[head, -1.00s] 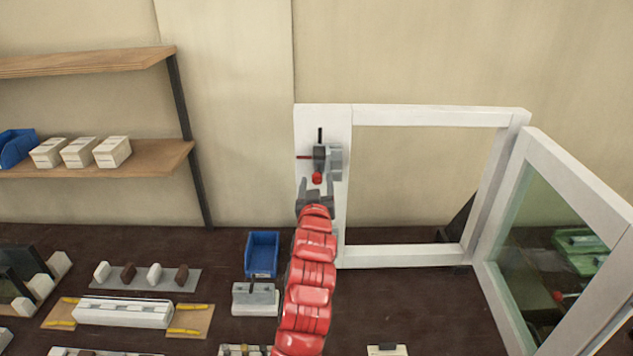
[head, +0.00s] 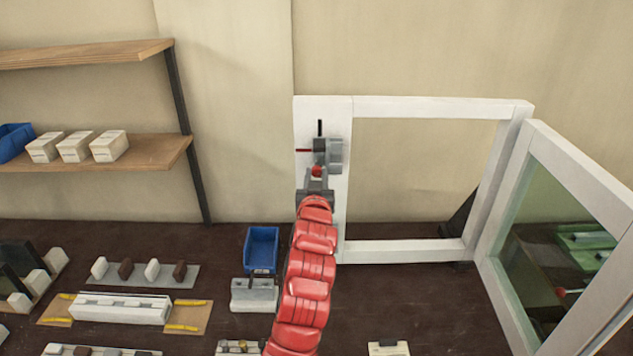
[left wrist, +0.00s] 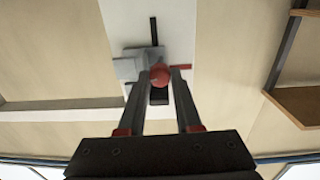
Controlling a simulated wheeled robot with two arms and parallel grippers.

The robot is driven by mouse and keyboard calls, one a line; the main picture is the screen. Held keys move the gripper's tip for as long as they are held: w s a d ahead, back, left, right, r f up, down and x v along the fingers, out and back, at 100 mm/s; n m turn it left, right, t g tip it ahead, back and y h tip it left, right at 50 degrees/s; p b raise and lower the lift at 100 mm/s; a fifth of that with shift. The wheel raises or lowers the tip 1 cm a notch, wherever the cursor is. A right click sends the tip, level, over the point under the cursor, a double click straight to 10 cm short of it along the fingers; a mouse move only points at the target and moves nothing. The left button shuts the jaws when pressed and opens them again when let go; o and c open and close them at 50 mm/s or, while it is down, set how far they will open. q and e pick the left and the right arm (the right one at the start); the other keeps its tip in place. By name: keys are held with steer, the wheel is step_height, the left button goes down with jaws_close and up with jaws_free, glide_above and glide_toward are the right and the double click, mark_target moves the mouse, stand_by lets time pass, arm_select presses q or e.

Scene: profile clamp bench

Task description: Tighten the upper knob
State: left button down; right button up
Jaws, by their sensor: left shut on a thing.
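A grey clamp (head: 335,155) is mounted on the white upright of the frame (head: 343,190), with a black pin on top and a thin red rod to the left. A round red knob (head: 316,171) is at the clamp's lower side. It also shows in the left wrist view (left wrist: 160,75) between the dark fingers. My left gripper (head: 316,181) comes from below on the red arm and is shut on this knob. The fingertips (left wrist: 162,72) press at its two sides. No second knob shows clearly on the clamp. My right gripper is in no view.
A glazed sash (head: 550,215) stands open at the right of the frame. A blue bin (head: 263,248) and a grey block (head: 254,296) stand left of my arm. Shelves (head: 110,152) with white boxes are at the far left. The dark bench is clear inside the frame's foot.

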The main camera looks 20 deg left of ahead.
arm_select(q)
steer(key=m+b, duration=0.2)
steer(key=m, duration=0.1)
steer(key=shift+m+b, duration=0.9)
steer(key=shift+m, duration=0.9)
steer(key=c, duration=0.6)
jaws_free()
steer(key=shift+d, duration=0.1)
